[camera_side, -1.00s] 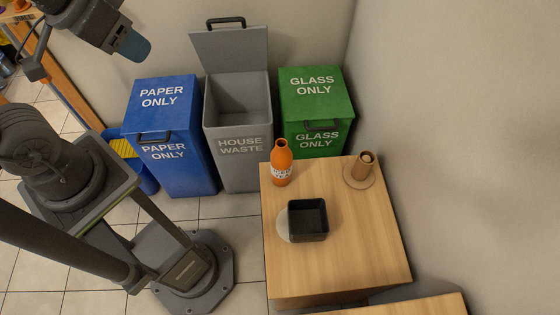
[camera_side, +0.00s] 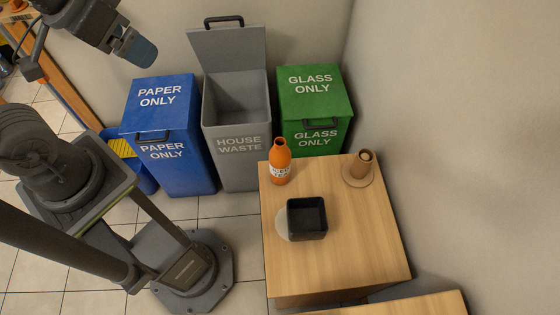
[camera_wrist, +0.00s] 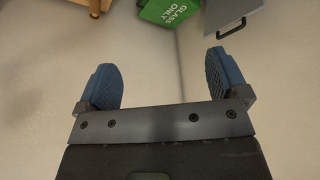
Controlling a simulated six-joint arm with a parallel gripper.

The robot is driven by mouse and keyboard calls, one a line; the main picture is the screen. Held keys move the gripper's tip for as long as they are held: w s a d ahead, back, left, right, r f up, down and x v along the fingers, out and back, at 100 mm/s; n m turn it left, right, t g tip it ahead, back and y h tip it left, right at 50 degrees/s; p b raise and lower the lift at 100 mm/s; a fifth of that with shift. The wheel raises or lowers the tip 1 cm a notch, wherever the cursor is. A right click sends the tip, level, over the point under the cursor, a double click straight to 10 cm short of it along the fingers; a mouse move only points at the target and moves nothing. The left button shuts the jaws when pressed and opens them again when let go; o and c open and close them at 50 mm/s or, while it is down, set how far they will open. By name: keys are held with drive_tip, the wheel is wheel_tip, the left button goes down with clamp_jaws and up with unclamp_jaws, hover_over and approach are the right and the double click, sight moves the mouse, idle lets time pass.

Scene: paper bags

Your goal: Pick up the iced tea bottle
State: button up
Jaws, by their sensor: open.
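The iced tea bottle (camera_side: 280,162) is orange with a white label. It stands upright on the wooden table (camera_side: 350,250), near its far left corner, in the side view. My gripper (camera_side: 139,50) is at the upper left of the side view, high up and well to the left of the bottle. In the wrist view my gripper (camera_wrist: 167,82) shows two blue fingers wide apart with nothing between them. The bottle does not show in the wrist view.
A black square tray (camera_side: 307,218) lies on the table, partly over a pale disc. A brown cup (camera_side: 362,164) stands at the back right. Blue paper (camera_side: 165,105), open grey house waste (camera_side: 238,145) and green glass (camera_side: 315,90) bins stand behind and left. A wall borders the right.

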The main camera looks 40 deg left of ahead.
wheel_tip(320, 180, up, 4)
drive_tip(key=n+t+h, duration=0.1)
drive_tip(key=n+t, duration=1.1)
drive_tip(key=n, duration=2.3)
hover_over(272, 165)
drive_tip(key=s, duration=0.5)
drive_tip(key=shift+h, duration=0.4)
drive_tip(key=f, duration=4.5)
drive_tip(key=shift+a+f, duration=0.15)
drive_tip(key=shift+a, duration=0.1)
drive_tip(key=shift+w+f, duration=0.1)
drive_tip(key=shift+w, duration=0.15)
drive_tip(key=w, duration=0.6)
drive_tip(key=shift+w+d, duration=0.35)
drive_tip(key=shift+w, duration=0.05)
